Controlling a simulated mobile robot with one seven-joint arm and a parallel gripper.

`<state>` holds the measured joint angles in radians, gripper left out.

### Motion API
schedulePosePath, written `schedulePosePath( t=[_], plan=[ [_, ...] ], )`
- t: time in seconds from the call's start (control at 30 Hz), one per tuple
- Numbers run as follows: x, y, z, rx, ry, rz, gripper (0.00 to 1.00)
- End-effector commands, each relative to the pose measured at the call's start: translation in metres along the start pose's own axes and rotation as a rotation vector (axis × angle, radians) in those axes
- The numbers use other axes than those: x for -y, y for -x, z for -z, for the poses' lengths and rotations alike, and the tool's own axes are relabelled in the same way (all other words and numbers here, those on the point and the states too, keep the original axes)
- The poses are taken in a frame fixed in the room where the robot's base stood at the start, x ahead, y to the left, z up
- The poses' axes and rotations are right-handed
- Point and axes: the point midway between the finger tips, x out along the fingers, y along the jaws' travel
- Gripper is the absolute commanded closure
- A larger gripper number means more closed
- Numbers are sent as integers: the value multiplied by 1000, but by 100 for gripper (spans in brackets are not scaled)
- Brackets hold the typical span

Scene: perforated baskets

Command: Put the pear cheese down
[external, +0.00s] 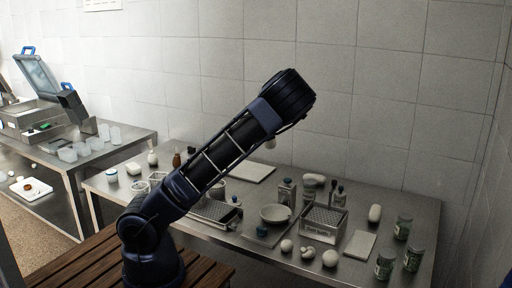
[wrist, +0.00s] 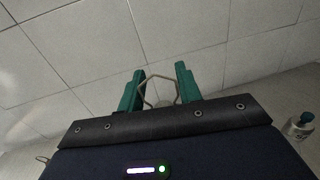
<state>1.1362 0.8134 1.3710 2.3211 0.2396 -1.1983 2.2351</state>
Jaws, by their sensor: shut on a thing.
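My gripper (wrist: 160,82) shows in the wrist view as two green fingers, with a pale angular cord loop (wrist: 147,88) held between them. The loop appears to belong to the pear cheese. In the external view a small pale rounded thing, likely the pear cheese (external: 271,143), hangs just below the arm's end, above the table and in front of the wall. The dark wrist (external: 288,97) hides the fingers there. The cheese's full shape is hidden.
The steel table (external: 405,262) is crowded: a bowl (external: 275,213), a perforated basket (external: 322,224), another basket (external: 214,212), green-labelled jars (external: 403,228), a bottle (external: 287,192), white rounded pieces (external: 330,257) and a pale board (external: 249,172). A second table stands left.

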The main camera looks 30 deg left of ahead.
Motion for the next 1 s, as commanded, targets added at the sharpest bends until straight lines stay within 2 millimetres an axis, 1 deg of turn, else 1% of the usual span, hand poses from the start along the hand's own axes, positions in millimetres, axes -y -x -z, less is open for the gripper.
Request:
schedulePosePath(
  t=[0.03,0.17,0.27,0.57,0.7,0.9,1.0],
  plan=[
    [-2,-1,-3,1,1,-2,100],
    [-14,-9,-6,-1,1,-14,100],
    [-30,-20,-6,-4,1,-27,100],
    [-93,-59,-7,-9,2,-79,100],
    [-125,-73,-9,-9,2,-104,100],
    [-169,-91,-14,-5,3,-138,100],
    [-188,-97,-17,-2,4,-151,100]
  ],
)
